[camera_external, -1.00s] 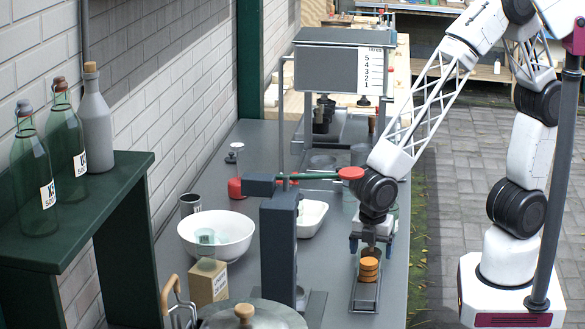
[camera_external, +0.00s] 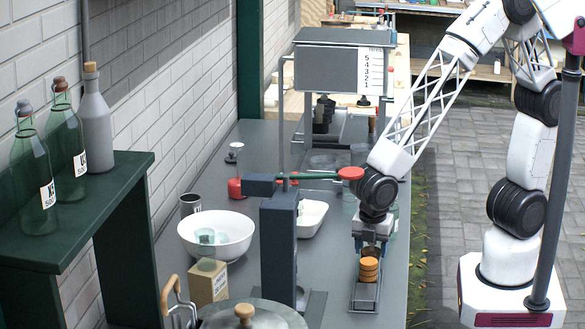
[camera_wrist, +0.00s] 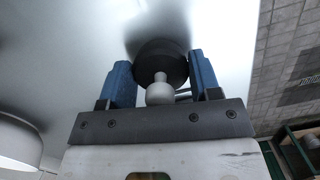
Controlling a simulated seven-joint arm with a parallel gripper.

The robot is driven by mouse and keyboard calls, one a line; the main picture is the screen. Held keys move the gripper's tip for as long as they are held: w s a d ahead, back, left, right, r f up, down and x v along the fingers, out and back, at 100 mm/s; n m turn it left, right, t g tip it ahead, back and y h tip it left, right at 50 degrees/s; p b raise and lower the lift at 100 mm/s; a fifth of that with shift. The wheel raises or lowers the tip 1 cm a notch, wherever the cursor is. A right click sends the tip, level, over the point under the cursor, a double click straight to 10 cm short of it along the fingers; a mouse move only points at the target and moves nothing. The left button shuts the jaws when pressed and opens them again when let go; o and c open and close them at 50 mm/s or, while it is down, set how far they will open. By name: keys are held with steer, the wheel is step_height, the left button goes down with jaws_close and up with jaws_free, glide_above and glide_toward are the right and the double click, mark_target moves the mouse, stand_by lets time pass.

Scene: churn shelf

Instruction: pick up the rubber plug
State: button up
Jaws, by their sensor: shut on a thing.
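My gripper (camera_external: 371,244) points down over the right side of the grey bench, just behind a stack of orange discs (camera_external: 369,269) in a narrow metal tray (camera_external: 364,303). In the wrist view, the blue fingers of my gripper (camera_wrist: 160,63) are shut on a dark round piece with a pale knob, which I take to be the rubber plug (camera_wrist: 160,52). One finger is on each side of it. In the outside view I cannot make out the plug; my gripper and the discs hide that spot.
A dark post with a red-tipped arm (camera_external: 350,173) stands close to the left of my gripper. A white bowl (camera_external: 216,235), a white dish (camera_external: 312,217) and a lidded pot (camera_external: 250,316) are further left. A scale frame (camera_external: 341,70) stands behind.

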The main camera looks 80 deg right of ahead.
steer(key=shift+r, duration=0.55)
steer(key=shift+s+d+r, duration=0.1)
steer(key=shift+s+r, duration=0.1)
steer(key=shift+r, duration=0.4)
steer(key=shift+s+d+r, duration=0.1)
steer(key=shift+s+r, duration=0.05)
steer(key=shift+r, duration=0.4)
steer(key=s+d+r, duration=0.1)
steer(key=s+d, duration=0.7)
steer(key=s, duration=0.5)
steer(key=shift+r, duration=0.15)
steer(key=shift+w+a, duration=0.15)
